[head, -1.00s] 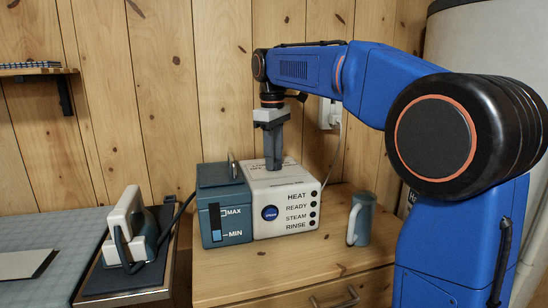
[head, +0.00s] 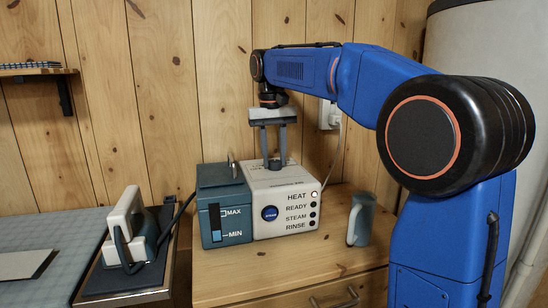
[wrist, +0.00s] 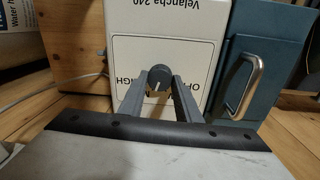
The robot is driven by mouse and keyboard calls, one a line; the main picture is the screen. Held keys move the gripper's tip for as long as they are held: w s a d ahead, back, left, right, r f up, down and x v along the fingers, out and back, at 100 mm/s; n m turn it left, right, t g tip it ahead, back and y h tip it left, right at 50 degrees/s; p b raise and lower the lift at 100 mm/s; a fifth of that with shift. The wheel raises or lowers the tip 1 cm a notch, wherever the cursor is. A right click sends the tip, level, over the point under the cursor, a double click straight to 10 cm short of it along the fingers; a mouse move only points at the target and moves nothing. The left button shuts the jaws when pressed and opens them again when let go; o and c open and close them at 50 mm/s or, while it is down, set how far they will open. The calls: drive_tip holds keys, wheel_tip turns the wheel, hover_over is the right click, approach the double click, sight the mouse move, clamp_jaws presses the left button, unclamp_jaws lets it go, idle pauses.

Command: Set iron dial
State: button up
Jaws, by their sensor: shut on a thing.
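The white steam station (head: 290,212) stands on the wooden cabinet, with HEAT, READY, STEAM and RINSE lamps on its front. The HEAT lamp (head: 314,195) looks lit and the others dark. My gripper (head: 275,163) points straight down at the station's top, its two fingers side by side. In the wrist view, the dark round dial (wrist: 160,72) with a pale pointer line sits between the fingertips, and my gripper is shut on it. Lettering around the dial is partly covered by the fingers, so its exact setting cannot be read.
A blue-green water tank (head: 222,212) with a metal handle (wrist: 246,88) adjoins the station on the left. A wall socket (head: 328,113) is behind.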

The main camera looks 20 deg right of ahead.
drive_tip(key=shift+m, duration=0.6)
drive_tip(key=o, duration=1.1)
drive_tip(key=shift+c, duration=0.2)
